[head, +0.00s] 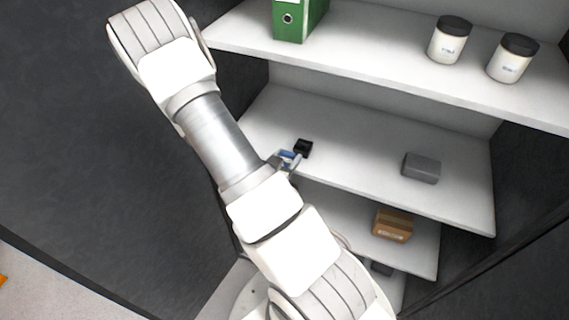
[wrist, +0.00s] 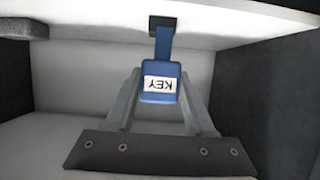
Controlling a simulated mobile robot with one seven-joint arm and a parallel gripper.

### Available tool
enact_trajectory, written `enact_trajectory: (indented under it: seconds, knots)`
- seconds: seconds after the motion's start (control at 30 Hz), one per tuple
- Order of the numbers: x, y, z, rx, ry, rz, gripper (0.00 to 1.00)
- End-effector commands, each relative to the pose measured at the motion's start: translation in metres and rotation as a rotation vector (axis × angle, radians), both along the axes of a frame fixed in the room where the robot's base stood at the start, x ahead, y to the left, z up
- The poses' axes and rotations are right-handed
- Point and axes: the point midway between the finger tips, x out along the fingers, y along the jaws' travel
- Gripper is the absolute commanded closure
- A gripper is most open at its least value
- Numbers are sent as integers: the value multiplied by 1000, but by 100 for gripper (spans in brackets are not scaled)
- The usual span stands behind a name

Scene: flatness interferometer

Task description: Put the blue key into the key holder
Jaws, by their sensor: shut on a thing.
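The blue key (wrist: 165,45) has a blue head with a white "KEY" label, seen upside down in the wrist view. My gripper (wrist: 160,76) is shut on the key's head, one finger at each side. The key's shaft points away from my gripper and its far end meets the small black key holder (wrist: 162,23). I cannot tell how far the shaft is in the holder. In the head view the holder (head: 303,147) stands on the middle shelf near its left side, with the key (head: 287,155) and my gripper (head: 287,161) just left of it.
A grey box (head: 422,168) lies on the middle shelf (head: 355,150) to the right, with bare shelf between. The upper shelf holds a green binder (head: 292,20) and two lidded jars (head: 450,40). A brown box (head: 393,226) sits on the shelf below.

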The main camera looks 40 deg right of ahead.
Motion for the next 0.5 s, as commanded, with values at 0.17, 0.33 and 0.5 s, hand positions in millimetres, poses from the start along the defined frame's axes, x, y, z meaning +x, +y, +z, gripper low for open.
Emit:
enact_trajectory:
  seconds: [0.17, 0.33, 0.5]
  knots:
    - [5, -10, 0, -1, 0, -1, 100]
    - [9, -20, 0, -1, 0, -2, 100]
    - [13, -21, -3, -3, -1, -1, 100]
